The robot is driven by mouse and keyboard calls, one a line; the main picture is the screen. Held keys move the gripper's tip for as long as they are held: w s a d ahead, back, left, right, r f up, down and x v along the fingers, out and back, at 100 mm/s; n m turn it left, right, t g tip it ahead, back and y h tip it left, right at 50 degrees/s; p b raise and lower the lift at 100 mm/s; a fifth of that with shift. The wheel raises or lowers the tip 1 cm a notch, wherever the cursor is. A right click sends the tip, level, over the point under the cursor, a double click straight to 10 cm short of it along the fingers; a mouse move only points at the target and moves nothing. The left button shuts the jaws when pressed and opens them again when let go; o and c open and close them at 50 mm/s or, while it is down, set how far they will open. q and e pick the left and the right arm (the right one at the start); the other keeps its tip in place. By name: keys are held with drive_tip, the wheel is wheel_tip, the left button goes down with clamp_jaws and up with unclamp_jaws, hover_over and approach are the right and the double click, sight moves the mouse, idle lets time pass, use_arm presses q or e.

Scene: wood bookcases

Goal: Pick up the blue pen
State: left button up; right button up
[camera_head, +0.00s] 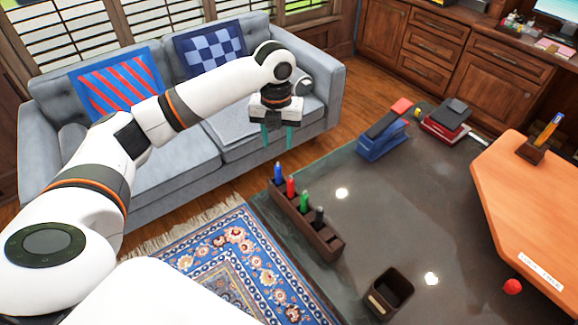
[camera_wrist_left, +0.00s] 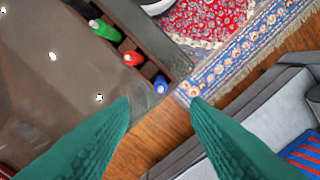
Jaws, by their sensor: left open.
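The blue pen (camera_head: 278,172) stands upright in the end slot of a dark wooden holder (camera_head: 325,243) on the grey table. In the left wrist view the blue pen (camera_wrist_left: 161,84) shows from above, just beyond and between my fingertips. Red (camera_head: 291,187), green (camera_head: 305,201) and dark grey (camera_head: 319,215) pens stand in the same holder. My left gripper (camera_head: 279,140) is open and empty, above and behind the blue pen, apart from it. Its teal fingers also show in the left wrist view (camera_wrist_left: 160,102). My right gripper is not in view.
A dark empty cup (camera_head: 391,291) stands near the front. An orange board (camera_head: 530,200) is at the right. A grey sofa (camera_head: 170,180) stands behind the table.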

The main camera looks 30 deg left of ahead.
sight(278, 166)
use_arm(q)
drive_tip(key=shift+f, duration=0.45)
drive_tip(key=f, duration=0.4)
drive_tip(key=shift+s+f+p, duration=0.35)
drive_tip(key=shift+f+p, duration=0.05)
drive_tip(key=shift+w+f, duration=0.15)
drive_tip(key=shift+f, duration=0.5)
wheel_tip(278, 166, down, 4)
drive_tip(key=shift+r+p, duration=0.25)
drive_tip(key=shift+p, duration=0.3)
drive_tip(key=shift+w+f, duration=0.1)
drive_tip(key=shift+f, duration=0.5)
clamp_jaws()
